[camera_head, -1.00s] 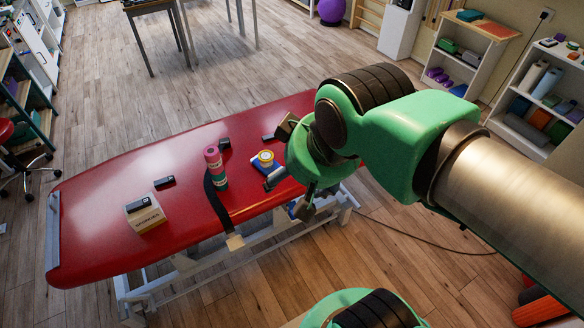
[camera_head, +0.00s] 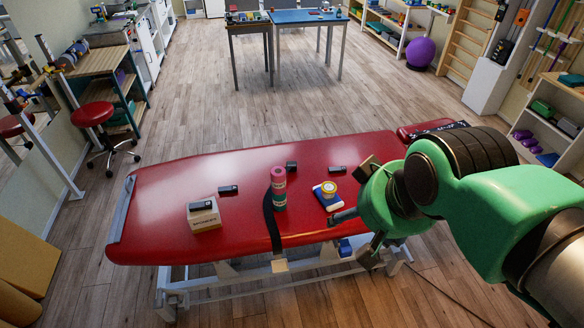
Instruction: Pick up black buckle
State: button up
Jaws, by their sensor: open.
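Several small black pieces lie on the red treatment couch (camera_head: 160,240), and I cannot tell surely which is the buckle. One black piece (camera_head: 228,189) lies left of the pink and green roll, and another black piece (camera_head: 291,166) lies behind the roll. A dark piece (camera_head: 201,206) also sits on a small box. My gripper (camera_head: 364,208) is open over the couch's right part, its fingers partly hidden by its green wrist. No black piece is seen between its fingers.
A pink and green roll (camera_head: 279,190) stands upright by a dark strap (camera_head: 271,225) hanging over the front edge. A yellow-and-white tub (camera_head: 328,188) sits on a blue item. The small box (camera_head: 205,220) stands left. A red stool (camera_head: 92,114) stands beyond; floor behind is open.

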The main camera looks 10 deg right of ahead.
jog(key=c, duration=0.3)
jog(key=shift+c, duration=0.2)
jog(key=w+r, duration=0.3)
jog(key=w, duration=1.6)
jog(key=w+f+m+g, duration=0.1)
jog(key=w+f, duration=0.2)
jog(key=w, duration=0.6)
jog(key=w+f, duration=0.2)
jog(key=w, duration=0.7)
jog(key=w+f+b, duration=0.1)
jog(key=w+f, duration=1.3)
jog(key=f, duration=0.3)
jog(key=w+f+m+g, duration=0.1)
jog(key=w+f, duration=1.4)
jog(key=f, duration=0.1)
jog(key=shift+w+d+f+h+b, duration=0.15)
jog(key=shift+d+f+h+b, duration=0.15)
jog(key=shift+f+b, duration=0.05)
